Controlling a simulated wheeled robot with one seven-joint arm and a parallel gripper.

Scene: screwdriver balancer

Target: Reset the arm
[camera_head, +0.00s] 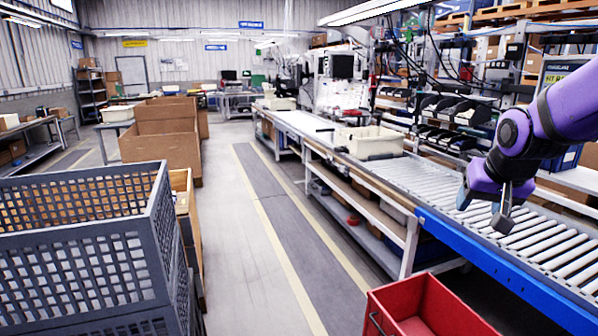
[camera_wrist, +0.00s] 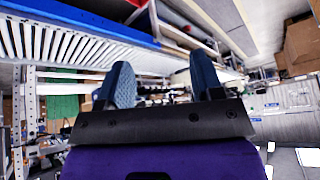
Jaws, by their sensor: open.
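My gripper (camera_head: 491,208) is at the right of the head view, at the end of my purple and black arm, above the near part of the roller conveyor (camera_head: 558,247). In the wrist view my gripper (camera_wrist: 164,84) shows two blue-grey fingers standing well apart with nothing between them. The gripper is open and empty. The conveyor also shows in the wrist view (camera_wrist: 50,42) at the upper left, apart from the fingers.
A red bin (camera_head: 425,308) stands on the floor below the conveyor's blue edge. A cream tote (camera_head: 369,141) sits farther along the line. A grey crate (camera_head: 85,240) and cardboard boxes (camera_head: 160,135) stand at left. The aisle (camera_head: 262,215) between is clear.

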